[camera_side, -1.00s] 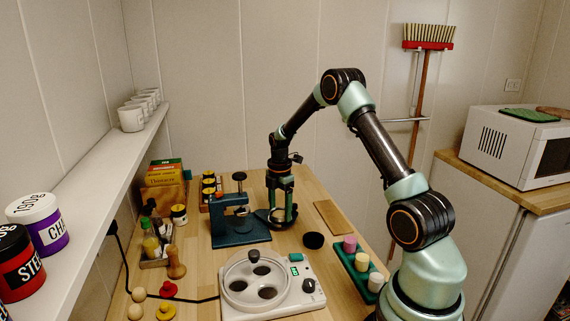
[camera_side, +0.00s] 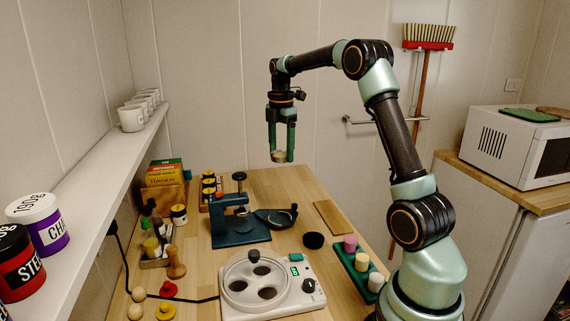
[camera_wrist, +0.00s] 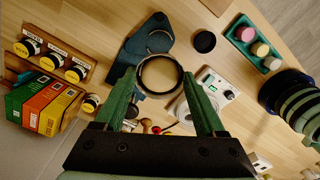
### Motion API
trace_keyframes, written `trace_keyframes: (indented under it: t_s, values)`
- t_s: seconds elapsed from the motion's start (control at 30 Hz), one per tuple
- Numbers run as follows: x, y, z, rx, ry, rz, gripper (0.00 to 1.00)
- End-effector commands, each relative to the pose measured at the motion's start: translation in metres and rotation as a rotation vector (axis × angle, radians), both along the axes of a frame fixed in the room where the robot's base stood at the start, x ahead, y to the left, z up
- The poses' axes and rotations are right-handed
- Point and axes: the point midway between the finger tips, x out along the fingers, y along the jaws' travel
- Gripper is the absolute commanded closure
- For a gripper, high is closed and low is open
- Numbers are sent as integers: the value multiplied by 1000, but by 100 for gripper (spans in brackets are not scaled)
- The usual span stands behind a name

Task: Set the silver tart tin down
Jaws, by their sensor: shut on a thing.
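The silver tart tin (camera_side: 279,157) is a small, shallow round tin between my gripper's fingertips (camera_side: 282,154). My gripper is shut on it and holds it high above the far part of the wooden table, well clear of anything below. In the wrist view the tin's round rim (camera_wrist: 160,94) shows between both green fingers. The tin looks roughly level.
Below is a dark shallow holder (camera_side: 275,216) beside a blue press (camera_side: 238,229). A black disc (camera_side: 313,240), a brown board (camera_side: 332,216), a green tray (camera_side: 350,260) of colored pieces and a white machine (camera_side: 268,290) stand nearer. Spice boxes (camera_side: 165,183) stand left.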

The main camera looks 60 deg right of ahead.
Motion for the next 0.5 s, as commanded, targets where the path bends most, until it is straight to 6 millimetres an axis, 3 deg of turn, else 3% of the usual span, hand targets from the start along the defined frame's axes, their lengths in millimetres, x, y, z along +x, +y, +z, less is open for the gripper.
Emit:
trace_keyframes:
  t_s: [0.17, 0.5]
  values:
    - [-14, -34, 0, 0, 0, 15, 80]
    - [-70, -123, -7, 0, 0, 91, 80]
